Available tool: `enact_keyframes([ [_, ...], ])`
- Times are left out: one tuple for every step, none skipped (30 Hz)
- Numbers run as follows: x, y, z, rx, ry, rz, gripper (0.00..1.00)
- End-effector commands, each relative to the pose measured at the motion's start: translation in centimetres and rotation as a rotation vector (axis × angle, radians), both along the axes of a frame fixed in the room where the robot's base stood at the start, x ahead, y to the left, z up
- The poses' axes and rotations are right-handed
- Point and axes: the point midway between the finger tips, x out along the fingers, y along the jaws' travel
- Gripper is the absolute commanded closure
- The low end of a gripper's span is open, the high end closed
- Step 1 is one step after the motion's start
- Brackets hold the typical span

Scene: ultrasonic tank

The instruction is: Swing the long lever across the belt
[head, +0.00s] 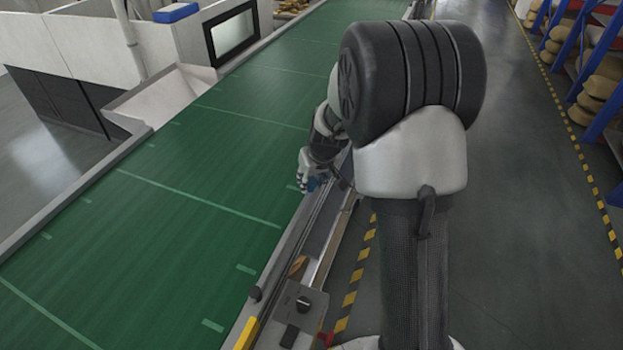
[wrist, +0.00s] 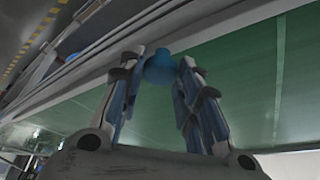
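My gripper (head: 308,172) is over the belt's right edge in the head view, partly covered by my arm. A small blue part (head: 315,183) shows at its fingers. In the wrist view a round blue knob (wrist: 160,69) sits between the two fingertips of my gripper (wrist: 161,64), with both tips close against its sides. The fingers look shut on it. The lever's shaft is not clearly visible behind the knob and fingers, so its angle cannot be told. The green belt (head: 170,215) runs from lower left to upper right.
A control box (head: 296,312) with a black dial stands at the belt's near right edge, by a yellow piece (head: 246,333). A pale chute (head: 165,92) and a screen (head: 232,36) stand across the belt. The visible belt surface is clear. Blue shelving (head: 605,110) stands right.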

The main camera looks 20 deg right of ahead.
Motion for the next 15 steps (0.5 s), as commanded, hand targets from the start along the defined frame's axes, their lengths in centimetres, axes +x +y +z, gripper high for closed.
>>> enact_keyframes([
  [-0.01,-0.01,0.01,0.0,0.0,0.0,0.75],
  [0.0,-0.01,0.01,0.0,0.0,0.0,0.77],
  [-0.01,-0.01,0.01,0.0,0.0,0.0,0.8],
  [-0.01,-0.01,0.01,0.0,0.0,0.0,0.82],
  [-0.01,-0.01,0.01,0.0,0.0,0.0,0.84],
  [-0.01,-0.01,0.01,0.0,0.0,0.0,0.86],
  [-0.01,-0.01,0.01,0.0,0.0,0.0,0.88],
  [-0.01,-0.01,0.01,0.0,0.0,0.0,0.9],
  [-0.01,-0.01,0.01,0.0,0.0,0.0,0.93],
  [-0.01,-0.01,0.01,0.0,0.0,0.0,0.95],
  [-0.01,-0.01,0.01,0.0,0.0,0.0,0.97],
  [-0.01,-0.01,0.01,0.0,0.0,0.0,1.0],
  [-0.01,-0.01,0.01,0.0,0.0,0.0,1.0],
  [-0.02,-0.01,-0.01,0.0,0.0,0.0,1.0],
  [-0.02,-0.01,-0.01,0.0,0.0,0.0,1.0],
])
